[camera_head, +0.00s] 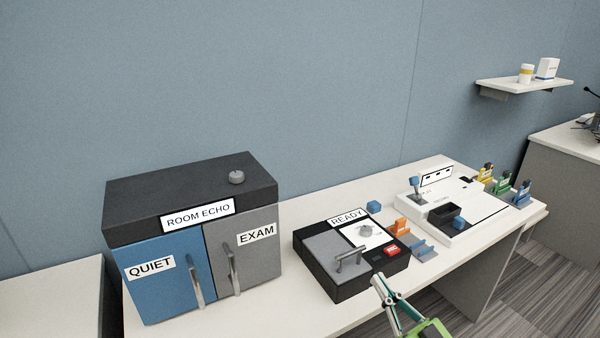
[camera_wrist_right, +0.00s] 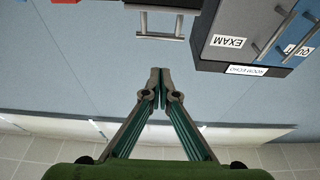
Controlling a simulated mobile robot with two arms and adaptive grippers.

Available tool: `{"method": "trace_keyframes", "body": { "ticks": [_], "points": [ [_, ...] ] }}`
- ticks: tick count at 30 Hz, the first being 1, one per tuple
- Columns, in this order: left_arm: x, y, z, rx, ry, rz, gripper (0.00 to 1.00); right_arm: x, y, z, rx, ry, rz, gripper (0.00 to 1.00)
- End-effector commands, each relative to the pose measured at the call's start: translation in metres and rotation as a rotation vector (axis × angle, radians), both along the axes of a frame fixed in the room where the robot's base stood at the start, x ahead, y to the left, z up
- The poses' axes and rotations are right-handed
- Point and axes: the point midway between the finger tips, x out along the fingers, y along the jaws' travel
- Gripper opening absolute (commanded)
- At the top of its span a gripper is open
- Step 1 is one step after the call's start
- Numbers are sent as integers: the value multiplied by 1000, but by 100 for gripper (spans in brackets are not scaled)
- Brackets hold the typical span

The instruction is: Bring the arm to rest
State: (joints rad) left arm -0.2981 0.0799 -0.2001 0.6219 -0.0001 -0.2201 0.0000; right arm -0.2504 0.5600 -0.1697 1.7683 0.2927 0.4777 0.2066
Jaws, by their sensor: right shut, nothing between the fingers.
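My right gripper (camera_head: 380,280) is shut and empty. It is at the front edge of the table in the head view, just in front of the black READY box (camera_head: 322,275), pointing up and to the left. In the right wrist view its fingertips (camera_wrist_right: 160,73) meet with nothing between them. The green palm shows at the bottom of that view. My left gripper is in neither view.
A cabinet (camera_head: 190,190) with blue QUIET and grey EXAM doors stands at left. A white console (camera_head: 450,195), small blue blocks and coloured holders line the white table (camera_head: 300,315). A wall shelf (camera_head: 520,85) is at upper right. Space before the table's right part looks free.

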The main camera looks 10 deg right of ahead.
Motion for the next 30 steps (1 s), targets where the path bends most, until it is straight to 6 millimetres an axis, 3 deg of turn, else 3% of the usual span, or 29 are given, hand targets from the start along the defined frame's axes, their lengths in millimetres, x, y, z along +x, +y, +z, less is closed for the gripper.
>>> {"method": "trace_keyframes", "body": {
  "ticks": [8,14,21,30],
  "points": [
    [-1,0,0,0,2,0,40,-8,35,-57,-79,292,-41,0],
    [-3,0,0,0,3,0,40,-37,54,-107,-173,576,-80,0],
    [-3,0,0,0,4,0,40,-101,60,-152,-283,920,-121,0],
    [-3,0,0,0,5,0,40,-193,52,-175,-378,1279,-156,0]
  ]
}}
